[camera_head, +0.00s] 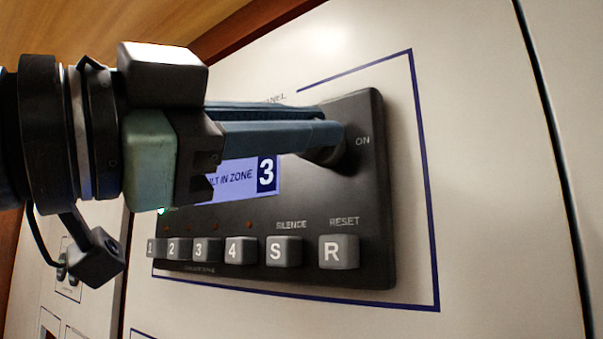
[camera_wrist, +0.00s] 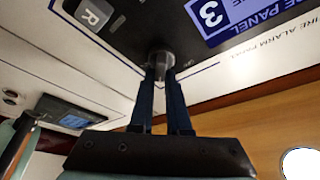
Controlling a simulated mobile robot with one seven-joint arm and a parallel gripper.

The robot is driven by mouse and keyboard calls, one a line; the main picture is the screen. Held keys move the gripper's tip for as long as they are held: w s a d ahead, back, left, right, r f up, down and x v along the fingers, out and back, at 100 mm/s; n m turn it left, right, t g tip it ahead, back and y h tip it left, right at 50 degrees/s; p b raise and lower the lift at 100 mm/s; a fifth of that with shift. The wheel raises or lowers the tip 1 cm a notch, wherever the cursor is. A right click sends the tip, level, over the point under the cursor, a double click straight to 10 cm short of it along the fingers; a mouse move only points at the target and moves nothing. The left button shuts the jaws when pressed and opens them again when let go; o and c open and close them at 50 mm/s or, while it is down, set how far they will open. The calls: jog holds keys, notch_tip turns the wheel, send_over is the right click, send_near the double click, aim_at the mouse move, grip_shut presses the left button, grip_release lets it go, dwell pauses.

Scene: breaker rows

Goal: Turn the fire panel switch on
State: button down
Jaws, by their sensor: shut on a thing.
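The fire panel (camera_head: 375,215) is a dark box on a pale wall, inside a blue outline. Its switch is a dark round knob (camera_head: 352,152) at the upper right, beside the word ON. In the wrist view the knob (camera_wrist: 161,58) sits between my fingertips. My gripper (camera_head: 332,133) reaches in from the left and is shut on the knob; its fingers also show in the wrist view (camera_wrist: 160,76). The fingers hide much of the knob, so I cannot tell which way it points. The lit display (camera_head: 240,180) reads a zone 3 message, partly hidden.
A row of grey buttons, 1 to 4, S (camera_head: 283,252) and R (camera_head: 338,252), lies below the knob, clear of my fingers. A green light (camera_head: 161,211) glows at the panel's left. Bare wall (camera_head: 480,170) lies to the right, with a dark vertical seam beyond.

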jog(key=shift+f+m+g+y+p, duration=0.1)
jog(key=shift+m+g+y+p, duration=0.3)
jog(key=shift+m, duration=1.25)
jog(key=shift+r+m+g+y+p, duration=0.15)
jog(key=shift+m+g, duration=0.6)
jog(key=shift+m, duration=0.85)
jog(key=shift+f+m+g+y+p, duration=0.2)
jog(key=shift+m+g, duration=0.35)
jog(key=shift+m, duration=1.1)
jog(key=shift+d, duration=0.1)
jog(key=c, duration=0.9)
grip_release()
